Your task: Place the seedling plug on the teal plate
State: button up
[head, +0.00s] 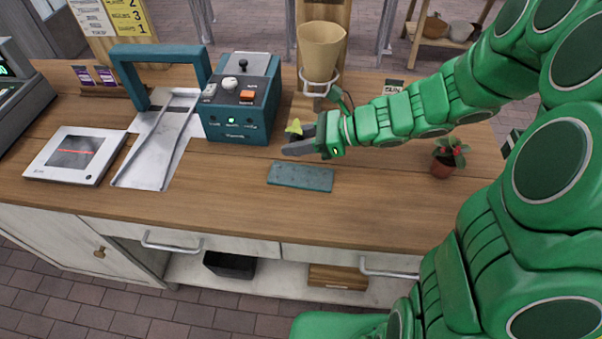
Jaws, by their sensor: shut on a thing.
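The seedling plug (294,128) shows as a small yellow-green leafy top at the tips of my gripper (300,142). My gripper is shut on it, just behind the teal plate and above or at the counter; the exact height is hard to tell. The plug's lower part is mostly hidden by the fingers. The teal plate (301,177) is a flat rectangle lying on the wooden counter, in front of my gripper, with nothing on it.
A teal control box (243,113) stands left of my gripper. A tan pot in a holder (321,52) stands behind it. A small potted plant (443,163) is at right. A scanner pad (74,154) and teal arch (160,55) are at left. The counter front is clear.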

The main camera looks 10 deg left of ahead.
aim_at(302, 174)
jog(key=shift+w+d+f, duration=0.1)
jog(key=shift+w+d, duration=0.05)
jog(key=shift+d, duration=0.35)
jog(key=shift+f, duration=3.95)
jog(key=shift+f, duration=0.1)
jog(key=o, duration=1)
jog(key=shift+d, duration=0.15)
jog(key=v, duration=1.1)
jog(key=shift+d+r, duration=0.3)
jog(key=shift+r, duration=0.05)
